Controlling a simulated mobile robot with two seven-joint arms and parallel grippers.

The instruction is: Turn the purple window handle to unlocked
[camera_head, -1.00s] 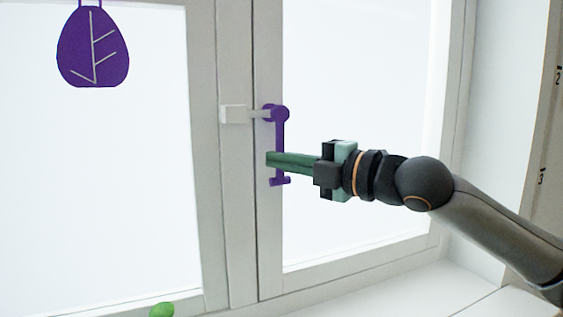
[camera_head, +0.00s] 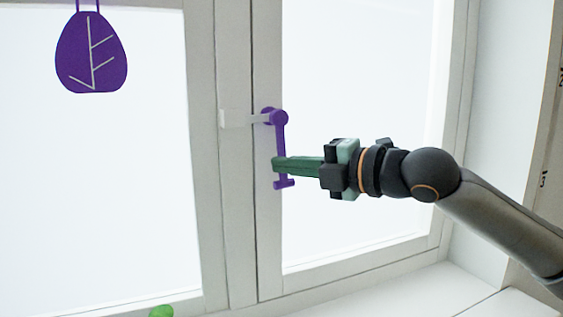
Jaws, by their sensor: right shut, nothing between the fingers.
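The purple window handle (camera_head: 280,138) is on the white window frame. Its round hub is at the top, and its lever hangs almost straight down, leaning very slightly to the right, with a short crosspiece at the lower end. A pale latch bar (camera_head: 243,118) runs left from the hub. My right gripper (camera_head: 277,165) comes in from the right. Its green fingers are shut with nothing between them. The fingertips overlap the lower part of the lever in the picture; I cannot tell whether they touch it. My left gripper is not in view.
A purple leaf-shaped decoration (camera_head: 91,52) hangs before the left pane. A green object (camera_head: 161,311) shows at the bottom edge. The white window sill (camera_head: 400,297) lies below the right pane. The space left of the handle is clear.

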